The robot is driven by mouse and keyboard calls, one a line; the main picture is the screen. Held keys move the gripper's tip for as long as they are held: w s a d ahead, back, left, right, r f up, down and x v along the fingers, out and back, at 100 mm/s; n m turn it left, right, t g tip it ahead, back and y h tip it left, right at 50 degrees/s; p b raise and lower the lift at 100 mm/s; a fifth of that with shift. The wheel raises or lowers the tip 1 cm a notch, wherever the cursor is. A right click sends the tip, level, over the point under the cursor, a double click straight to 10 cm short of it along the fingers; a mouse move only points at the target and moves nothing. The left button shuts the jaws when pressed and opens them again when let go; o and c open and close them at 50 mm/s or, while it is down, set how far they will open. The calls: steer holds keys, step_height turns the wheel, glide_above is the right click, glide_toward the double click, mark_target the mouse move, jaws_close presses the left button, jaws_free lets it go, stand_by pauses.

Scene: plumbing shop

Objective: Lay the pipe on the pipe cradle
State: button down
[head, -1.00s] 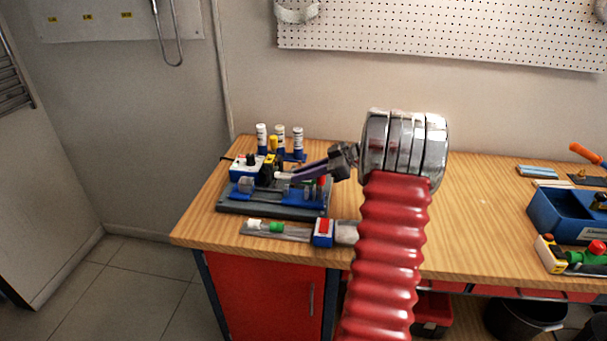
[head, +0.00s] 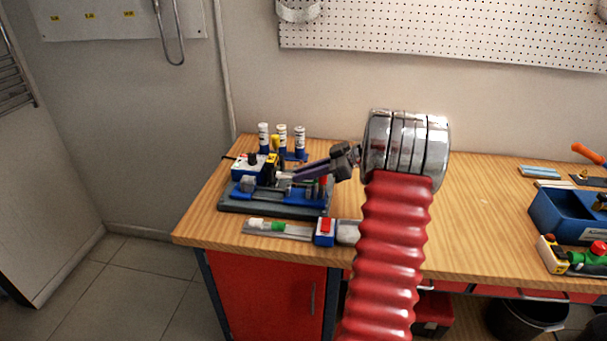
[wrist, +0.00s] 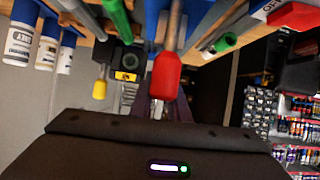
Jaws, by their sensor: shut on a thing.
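My gripper (head: 290,178) is at the left end of the bench, its purple fingers pointing left, low over the pipe cradle (head: 270,210). The cradle is a dark grey base with blue supports and metal parts. My gripper is shut on a piece that is mostly hidden; I take it to be the pipe, a small grey metal shape at the fingertips. I cannot tell whether it touches the supports. In the wrist view, a red handle (wrist: 166,76) covers most of the fingers (wrist: 182,110) and hides the grip.
A box with a black knob (head: 250,162) and several white bottles (head: 282,136) stand behind the cradle. A rail with a red-and-blue block (head: 325,231) lies in front. A blue bin (head: 560,222) stands at the right. The bench between is mostly clear.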

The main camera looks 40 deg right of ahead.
steer(key=f, duration=0.1)
steer(key=s+f, duration=0.1)
steer(key=f, duration=0.1)
steer(key=shift+s+d+f, duration=0.15)
steer(key=shift+d, duration=0.1)
steer(key=c, duration=2.1)
jaws_free()
steer(key=shift+o, duration=0.9)
steer(key=shift+d+f, duration=0.15)
steer(key=o, duration=0.3)
steer(key=shift+w+r, duration=0.25)
steer(key=shift+r, duration=0.05)
steer(key=shift+r, duration=0.1)
steer(key=v, duration=1.3)
steer(key=shift+s+r, duration=0.2)
steer(key=shift+r, duration=0.05)
steer(key=shift+s, duration=0.1)
